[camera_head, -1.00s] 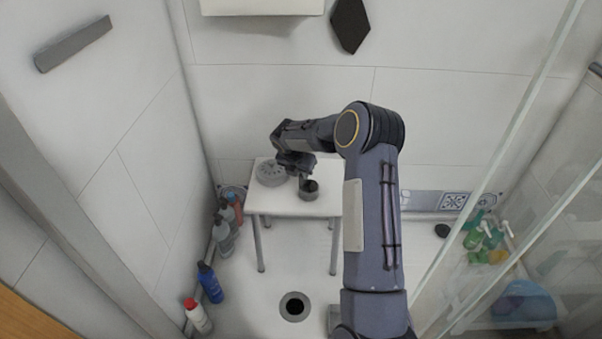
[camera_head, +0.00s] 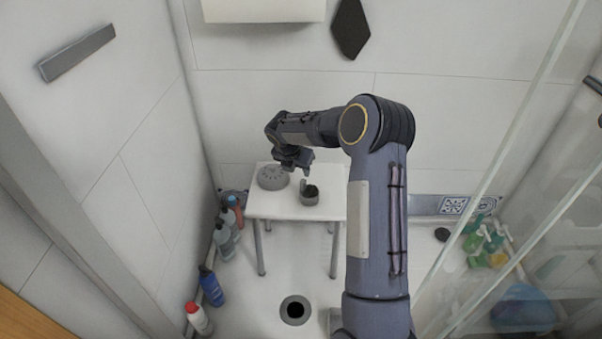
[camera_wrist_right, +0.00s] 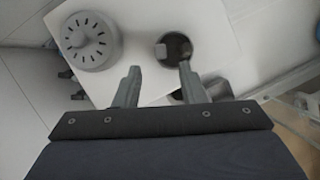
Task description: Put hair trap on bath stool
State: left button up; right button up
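The white bath stool (camera_head: 262,210) stands at the back of the shower floor. A small grey cup with an upright tab and a dark inside, apparently the hair trap (camera_head: 309,198), stands upright on the stool top. It also shows in the right wrist view (camera_wrist_right: 176,47). A round grey slotted cover (camera_head: 272,177) lies left of it on the stool, apart from it. My right gripper (camera_head: 299,166) is above the stool, just over the cup and clear of it. In the wrist view its fingers (camera_wrist_right: 159,70) are apart and empty. My left gripper is not in view.
An open round drain hole (camera_head: 295,310) is in the floor before the stool. Several bottles (camera_head: 212,287) stand along the left wall. A glass panel (camera_head: 500,170), green bottles (camera_head: 490,240) and a blue stool (camera_head: 525,308) are at the right.

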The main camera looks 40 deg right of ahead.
jog(key=v, duration=0.6)
jog(key=shift+p, duration=0.45)
jog(key=shift+s, duration=0.1)
